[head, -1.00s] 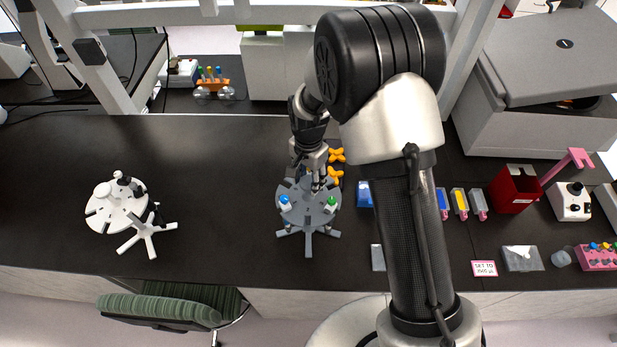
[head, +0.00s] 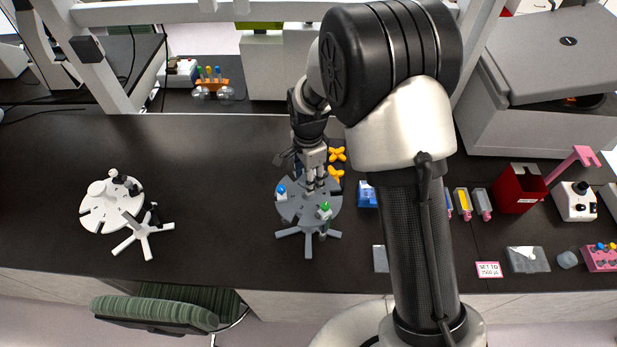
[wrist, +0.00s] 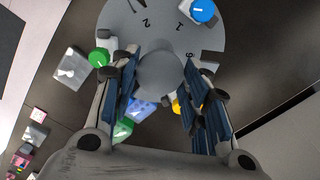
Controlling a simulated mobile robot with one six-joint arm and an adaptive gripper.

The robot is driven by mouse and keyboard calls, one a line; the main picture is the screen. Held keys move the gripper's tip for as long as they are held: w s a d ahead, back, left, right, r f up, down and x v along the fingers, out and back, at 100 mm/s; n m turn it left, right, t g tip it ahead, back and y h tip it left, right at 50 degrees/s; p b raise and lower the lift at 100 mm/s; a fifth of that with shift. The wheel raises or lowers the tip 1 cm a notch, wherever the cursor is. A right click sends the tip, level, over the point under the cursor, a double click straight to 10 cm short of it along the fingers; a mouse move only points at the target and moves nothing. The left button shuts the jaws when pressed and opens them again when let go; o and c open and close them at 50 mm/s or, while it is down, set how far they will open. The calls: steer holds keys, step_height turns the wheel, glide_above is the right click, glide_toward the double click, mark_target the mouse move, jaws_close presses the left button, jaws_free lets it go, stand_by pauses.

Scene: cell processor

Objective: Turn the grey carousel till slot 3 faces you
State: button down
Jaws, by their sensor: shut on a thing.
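The grey carousel (head: 295,210) stands on the bench on spread grey feet. It carries a blue-capped tube (head: 281,190) at its left and a green-capped tube (head: 324,208) at its front right. In the wrist view the carousel disc (wrist: 165,30) shows the digits 1, 2 and 6. The blue cap (wrist: 203,10) is by 1, and the green cap (wrist: 99,57) is at the left beside a finger; its digit is hidden. My gripper (head: 317,183) is over the disc's middle, shut on the round grey centre knob (wrist: 160,72).
A white carousel (head: 100,215) stands at the left, apart, with clear bench between. Orange crosses (head: 337,154) lie just behind the grey carousel. A blue box (head: 366,195), a red bin (head: 517,188) and a large grey machine (head: 540,130) are to the right.

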steer(key=shift+m+b, duration=0.95)
steer(key=shift+m, duration=0.95)
steer(key=shift+m+b, duration=0.5)
steer(key=shift+m, duration=1.4)
steer(key=c, duration=0.9)
jaws_free()
steer(key=shift+r, duration=0.1)
step_height(320, 180, up, 12)
steer(key=shift+f, duration=0.1)
